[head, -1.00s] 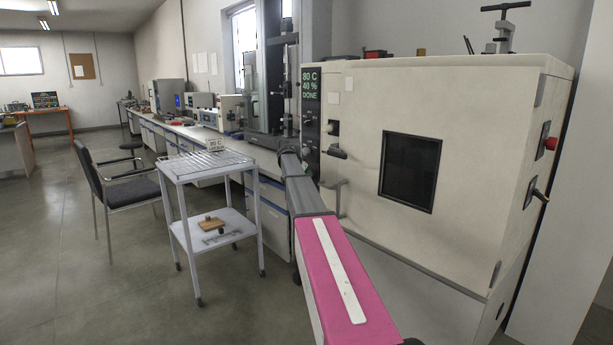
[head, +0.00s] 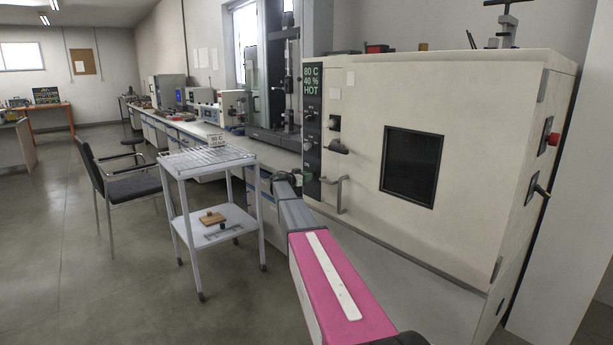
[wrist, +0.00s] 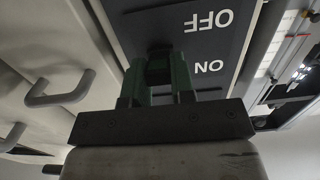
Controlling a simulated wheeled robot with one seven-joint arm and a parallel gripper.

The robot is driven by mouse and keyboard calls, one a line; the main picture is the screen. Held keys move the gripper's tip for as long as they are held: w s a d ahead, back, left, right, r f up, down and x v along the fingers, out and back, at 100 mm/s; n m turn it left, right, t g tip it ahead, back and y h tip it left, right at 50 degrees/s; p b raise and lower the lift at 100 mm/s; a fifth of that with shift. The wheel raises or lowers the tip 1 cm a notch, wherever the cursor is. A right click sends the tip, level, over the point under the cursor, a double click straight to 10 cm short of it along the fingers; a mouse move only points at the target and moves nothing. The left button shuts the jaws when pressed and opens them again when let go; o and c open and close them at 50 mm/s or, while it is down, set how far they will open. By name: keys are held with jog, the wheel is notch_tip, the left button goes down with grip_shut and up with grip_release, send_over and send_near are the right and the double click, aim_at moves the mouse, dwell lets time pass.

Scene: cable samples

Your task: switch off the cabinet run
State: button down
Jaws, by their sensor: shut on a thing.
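The cream cabinet (head: 470,110) stands at the right in the head view, with a dark window. Its display (head: 312,79) reads 80 C, 40 %, HOT. A dark control strip (head: 312,140) runs down below the display. My gripper (head: 299,179) is at the low end of this strip, small and partly hidden by my arm. In the wrist view my gripper (wrist: 160,60) has its green fingers shut on a dark switch (wrist: 159,48). The panel (wrist: 185,20) beside it carries OFF and ON labels, seen upside down. I cannot tell which way the switch points.
A bar handle (head: 340,194) sticks out of the cabinet just right of my gripper; bar handles also show in the wrist view (wrist: 62,92). A white trolley (head: 208,160) with a wire rack stands left of my arm.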

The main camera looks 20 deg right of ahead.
jog(key=shift+w+d+f+t+h, duration=0.1)
jog(key=shift+f+t+h, duration=0.5)
jog(key=shift+h, duration=0.7)
jog(key=c, duration=1)
grip_release()
jog(key=shift+o, duration=0.2)
jog(key=v, duration=1)
jog(key=shift+a, duration=0.35)
jog(key=shift+f, duration=0.15)
